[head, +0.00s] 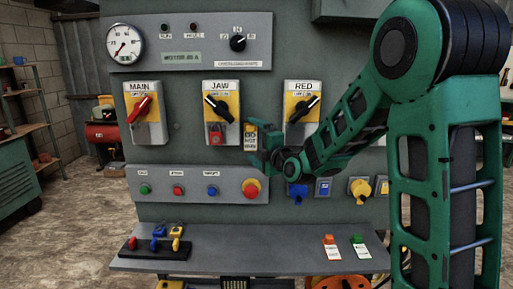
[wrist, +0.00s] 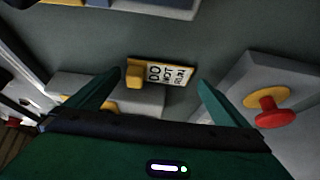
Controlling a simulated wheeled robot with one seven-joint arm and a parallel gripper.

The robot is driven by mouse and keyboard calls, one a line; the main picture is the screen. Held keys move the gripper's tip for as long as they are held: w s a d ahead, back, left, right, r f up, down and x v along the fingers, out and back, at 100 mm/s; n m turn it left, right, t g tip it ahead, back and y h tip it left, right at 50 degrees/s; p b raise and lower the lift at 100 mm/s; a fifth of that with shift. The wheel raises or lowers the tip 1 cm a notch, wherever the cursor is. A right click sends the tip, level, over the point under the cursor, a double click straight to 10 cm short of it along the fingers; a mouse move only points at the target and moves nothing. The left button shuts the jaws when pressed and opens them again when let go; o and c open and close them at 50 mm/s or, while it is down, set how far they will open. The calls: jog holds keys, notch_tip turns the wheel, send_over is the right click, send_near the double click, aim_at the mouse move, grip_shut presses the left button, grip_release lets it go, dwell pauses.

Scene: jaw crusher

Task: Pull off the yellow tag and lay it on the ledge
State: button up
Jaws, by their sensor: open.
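The yellow tag (head: 250,138) hangs on the panel just right of the JAW switch (head: 220,105). In the wrist view the tag (wrist: 168,72) reads DO NOT RUN and has a yellow block at its left end. My gripper (head: 257,154) is at the tag's lower end in the head view. In the wrist view my gripper (wrist: 160,82) is open, with the tag between and beyond its two fingers; I see no contact. The grey ledge (head: 215,263) runs along the bottom of the panel, below the button row.
A red padlock (head: 216,137) is on the JAW switch. A red mushroom button (head: 250,189) sits below my gripper and shows at right in the wrist view (wrist: 270,110). The ledge holds a black tray (head: 150,252) with locks at left and small tags (head: 331,247) at right; its middle is clear.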

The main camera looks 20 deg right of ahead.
jog(key=shift+w+a, duration=0.1)
jog(key=shift+w, duration=0.4)
jog(key=c, duration=1)
jog(key=shift+c, duration=0.2)
jog(key=shift+s, duration=0.15)
jog(key=s, duration=0.1)
jog(key=s+a, duration=0.1)
jog(key=s, duration=0.2)
jog(key=shift+s+a, duration=0.25)
jog(key=shift+s, duration=0.05)
